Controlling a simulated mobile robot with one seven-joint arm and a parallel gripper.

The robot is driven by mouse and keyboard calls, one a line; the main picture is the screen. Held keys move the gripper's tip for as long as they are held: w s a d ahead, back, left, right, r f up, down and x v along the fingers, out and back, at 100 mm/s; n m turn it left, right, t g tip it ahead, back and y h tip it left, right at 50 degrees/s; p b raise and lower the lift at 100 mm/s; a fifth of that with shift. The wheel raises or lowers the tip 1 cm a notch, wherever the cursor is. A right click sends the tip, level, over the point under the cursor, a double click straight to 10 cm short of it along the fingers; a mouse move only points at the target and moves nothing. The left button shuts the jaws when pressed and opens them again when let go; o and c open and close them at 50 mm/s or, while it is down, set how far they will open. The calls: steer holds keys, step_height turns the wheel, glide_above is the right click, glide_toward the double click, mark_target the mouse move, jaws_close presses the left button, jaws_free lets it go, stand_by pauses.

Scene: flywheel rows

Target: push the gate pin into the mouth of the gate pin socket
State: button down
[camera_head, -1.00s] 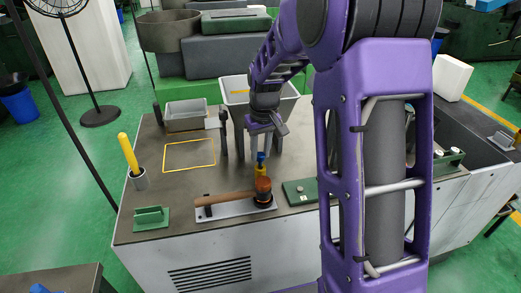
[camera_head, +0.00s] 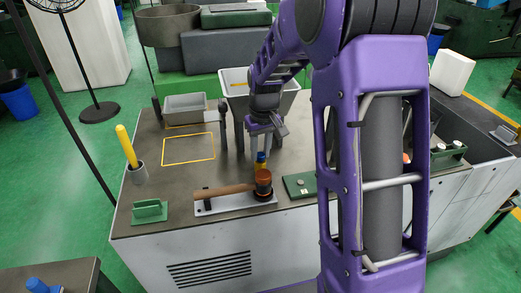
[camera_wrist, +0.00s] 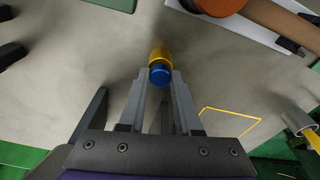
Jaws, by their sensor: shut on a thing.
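The gate pin (camera_head: 261,156) shows as a short upright blue piece, with a yellow part directly below it. I cannot tell whether the yellow part belongs to the pin or is the socket's mouth. My gripper (camera_head: 261,150) points down, shut on the pin, behind the mallet head. In the wrist view, the blue round end of the pin (camera_wrist: 160,75) sits between my fingertips (camera_wrist: 161,80), with the yellow part (camera_wrist: 160,54) just beyond it. The lower end is hidden behind the mallet in the head view.
A wooden mallet (camera_head: 226,190) lies on a pale plate in front of my gripper. A green plate (camera_head: 300,185) lies right of it. At left are a green block (camera_head: 150,210) and a yellow stick (camera_head: 126,146) in a metal cup. The yellow-outlined area (camera_head: 188,149) is clear.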

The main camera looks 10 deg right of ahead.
steer(key=shift+f, duration=0.15)
steer(key=shift+r+p, duration=1.3)
steer(key=shift+r, duration=0.35)
stand_by(1.0)
steer(key=shift+f+b, duration=0.9)
steer(key=shift+f, duration=0.8)
steer(key=c, duration=0.5)
jaws_free()
steer(key=r+p, duration=0.1)
steer(key=r, duration=0.4)
steer(key=s+r+p, duration=0.1)
steer(key=r, duration=0.5)
steer(key=s+r+p, duration=0.1)
steer(key=r, duration=0.5)
steer(key=shift+d+r, duration=0.2)
steer(key=shift+d, duration=0.05)
